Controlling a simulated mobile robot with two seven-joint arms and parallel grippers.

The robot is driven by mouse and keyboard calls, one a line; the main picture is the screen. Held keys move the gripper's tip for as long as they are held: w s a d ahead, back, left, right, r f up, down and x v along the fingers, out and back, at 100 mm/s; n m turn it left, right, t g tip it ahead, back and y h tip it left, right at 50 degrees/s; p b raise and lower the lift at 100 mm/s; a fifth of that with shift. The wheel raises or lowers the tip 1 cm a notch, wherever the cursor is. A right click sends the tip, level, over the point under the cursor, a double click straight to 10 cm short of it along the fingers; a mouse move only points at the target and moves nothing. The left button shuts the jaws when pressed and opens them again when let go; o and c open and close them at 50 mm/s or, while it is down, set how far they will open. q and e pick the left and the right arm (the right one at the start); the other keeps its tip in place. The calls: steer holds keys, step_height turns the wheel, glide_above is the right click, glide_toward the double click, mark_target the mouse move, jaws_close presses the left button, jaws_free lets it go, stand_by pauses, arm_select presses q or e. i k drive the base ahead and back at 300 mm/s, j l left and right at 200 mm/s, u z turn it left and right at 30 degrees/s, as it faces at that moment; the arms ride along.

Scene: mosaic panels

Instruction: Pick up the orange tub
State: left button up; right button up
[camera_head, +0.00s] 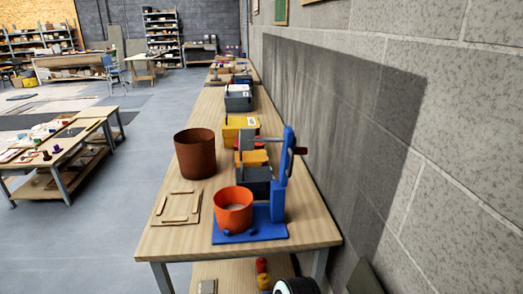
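The orange tub (233,208) is a round, open-topped container near the front end of the long wooden workbench. It sits upright on the blue base (262,234) of a device with a tall blue upright (281,182). Its hollow inside shows, with something pale at the bottom that I cannot make out. Neither of my grippers shows in the head view.
A larger brown-red bin (195,154) stands behind the tub to the left. A flat wooden frame (176,208) lies left of the tub. Dark and yellow boxes (240,132) line the bench behind. A grey block wall (440,130) bounds the right side.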

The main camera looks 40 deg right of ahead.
mark_target(233, 205)
steer(key=z, duration=0.4)
steer(key=j+z, duration=0.1)
steer(key=z, duration=0.25)
steer(key=j+z, duration=0.1)
steer(key=z, duration=0.7)
steer(key=k, duration=0.05)
